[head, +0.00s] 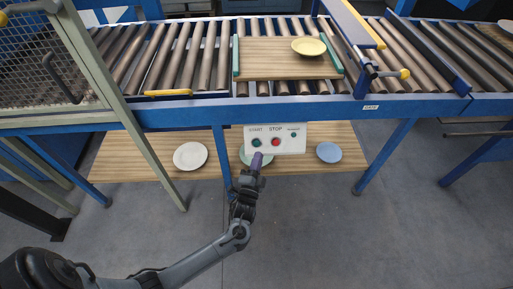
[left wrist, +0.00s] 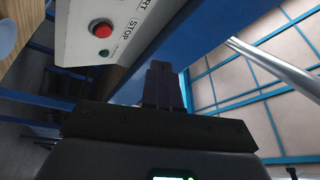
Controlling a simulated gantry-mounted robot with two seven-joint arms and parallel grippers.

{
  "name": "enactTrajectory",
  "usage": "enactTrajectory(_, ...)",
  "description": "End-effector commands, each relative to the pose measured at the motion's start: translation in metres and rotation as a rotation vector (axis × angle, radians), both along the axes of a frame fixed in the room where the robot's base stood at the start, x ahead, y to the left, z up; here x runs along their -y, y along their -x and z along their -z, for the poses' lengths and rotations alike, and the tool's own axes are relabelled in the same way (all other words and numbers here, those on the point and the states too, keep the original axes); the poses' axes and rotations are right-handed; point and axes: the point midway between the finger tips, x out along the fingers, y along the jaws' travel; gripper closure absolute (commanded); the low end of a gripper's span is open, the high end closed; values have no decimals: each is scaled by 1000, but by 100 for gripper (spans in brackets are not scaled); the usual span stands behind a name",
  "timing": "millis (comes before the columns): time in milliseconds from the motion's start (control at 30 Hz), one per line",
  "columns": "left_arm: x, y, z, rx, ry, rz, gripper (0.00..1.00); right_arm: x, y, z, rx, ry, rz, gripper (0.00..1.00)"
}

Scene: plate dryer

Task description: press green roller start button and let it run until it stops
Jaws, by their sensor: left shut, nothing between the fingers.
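A white control panel (head: 290,147) hangs on the front of the blue conveyor frame, with a green START button (head: 256,142), a red STOP button (head: 276,142) and a smaller green control (head: 294,134). My left gripper (head: 256,158) is shut and empty, its purple fingertips just below the START button; I cannot tell whether they touch the panel. In the left wrist view the shut fingers (left wrist: 161,84) point up beside the panel (left wrist: 80,12). The red STOP button shows there too (left wrist: 101,28); the START button is out of that view. My right gripper is not in view.
A wooden board (head: 270,68) with green ends carries a yellow plate (head: 308,46) on the rollers (head: 185,60). A lower wooden shelf (head: 125,160) holds a white plate (head: 190,155), a pale green plate partly hidden, and a blue plate (head: 328,152). A mesh guard (head: 40,60) stands left.

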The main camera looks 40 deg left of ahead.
Motion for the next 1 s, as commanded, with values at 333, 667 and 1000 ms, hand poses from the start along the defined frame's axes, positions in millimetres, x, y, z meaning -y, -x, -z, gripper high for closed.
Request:
enactTrajectory(333,0,0,0,1,0,0,100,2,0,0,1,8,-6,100)
enactTrajectory(667,-10,-11,13,2,0,1,100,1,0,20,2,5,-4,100)
enactTrajectory(1000,-34,-37,34,2,-1,0,100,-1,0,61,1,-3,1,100)
